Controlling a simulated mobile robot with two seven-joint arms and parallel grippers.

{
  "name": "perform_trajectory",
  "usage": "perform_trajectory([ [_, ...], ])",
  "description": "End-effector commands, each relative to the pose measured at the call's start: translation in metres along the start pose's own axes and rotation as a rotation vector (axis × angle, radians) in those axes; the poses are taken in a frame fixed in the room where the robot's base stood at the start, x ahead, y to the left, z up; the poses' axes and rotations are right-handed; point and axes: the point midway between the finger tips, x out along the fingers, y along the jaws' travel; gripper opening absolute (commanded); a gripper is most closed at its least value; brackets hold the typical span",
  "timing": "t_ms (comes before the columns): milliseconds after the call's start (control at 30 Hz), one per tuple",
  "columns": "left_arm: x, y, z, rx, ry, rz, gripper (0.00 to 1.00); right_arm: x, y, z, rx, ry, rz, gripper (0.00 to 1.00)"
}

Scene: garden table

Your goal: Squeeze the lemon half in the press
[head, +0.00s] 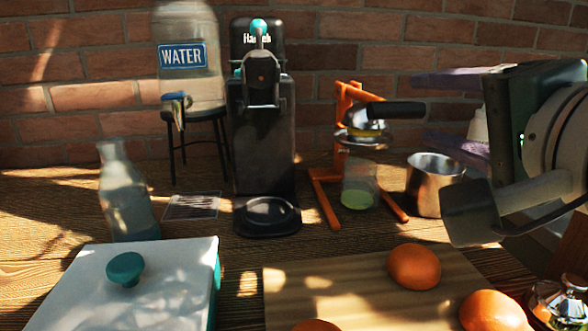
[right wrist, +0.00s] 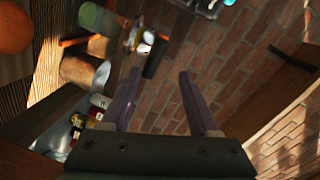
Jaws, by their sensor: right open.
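The press has an orange stand (head: 343,130) and a metal cup with a black handle (head: 395,110) pointing right. A small yellow patch (head: 372,126) shows at the cup, perhaps the lemon half, mostly hidden by the metal. A glass (head: 360,185) with yellow-green liquid stands below it. My right gripper (head: 420,111) is open, its purple fingers reaching in from the right around the handle's end in the picture. In the right wrist view the black handle (right wrist: 155,58) lies beyond and between the open fingertips (right wrist: 160,74); no contact is visible. My left gripper is out of view.
A metal cup (head: 435,185) stands right of the press. A black machine (head: 263,150) and a water dispenser (head: 188,75) stand left of it. Oranges (head: 414,266) lie on a cutting board (head: 340,290) in front. A brick wall (head: 355,45) closes the back.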

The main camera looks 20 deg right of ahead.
Motion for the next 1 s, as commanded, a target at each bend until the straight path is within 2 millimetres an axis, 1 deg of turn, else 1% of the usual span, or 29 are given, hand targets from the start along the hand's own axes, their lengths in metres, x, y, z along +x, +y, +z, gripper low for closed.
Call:
perform_trajectory([
  [33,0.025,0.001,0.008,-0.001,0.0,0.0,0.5,0.004,0.018,0.005,0.036,0.013,-0.026,0.61],
  [133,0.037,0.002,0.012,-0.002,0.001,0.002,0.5,0.006,0.021,0.004,0.092,0.029,-0.065,0.61],
  [367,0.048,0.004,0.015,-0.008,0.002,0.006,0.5,0.012,0.019,0.002,0.127,0.038,-0.092,0.61],
  [467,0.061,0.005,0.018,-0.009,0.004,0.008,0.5,0.018,0.02,0.003,0.126,0.039,-0.095,0.61],
  [667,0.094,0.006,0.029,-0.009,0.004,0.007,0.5,0.033,0.021,0.002,0.122,0.04,-0.096,0.61],
  [700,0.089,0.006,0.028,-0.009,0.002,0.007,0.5,0.042,0.015,0.0,0.119,0.038,-0.09,0.61],
  [800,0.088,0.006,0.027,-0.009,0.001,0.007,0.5,0.064,0.012,-0.002,0.119,0.038,-0.087,0.61],
  [900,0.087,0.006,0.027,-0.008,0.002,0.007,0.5,0.081,0.01,-0.003,0.119,0.038,-0.086,0.61],
  [1000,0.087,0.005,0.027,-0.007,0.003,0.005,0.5,0.093,0.01,-0.002,0.12,0.037,-0.085,0.61],
])
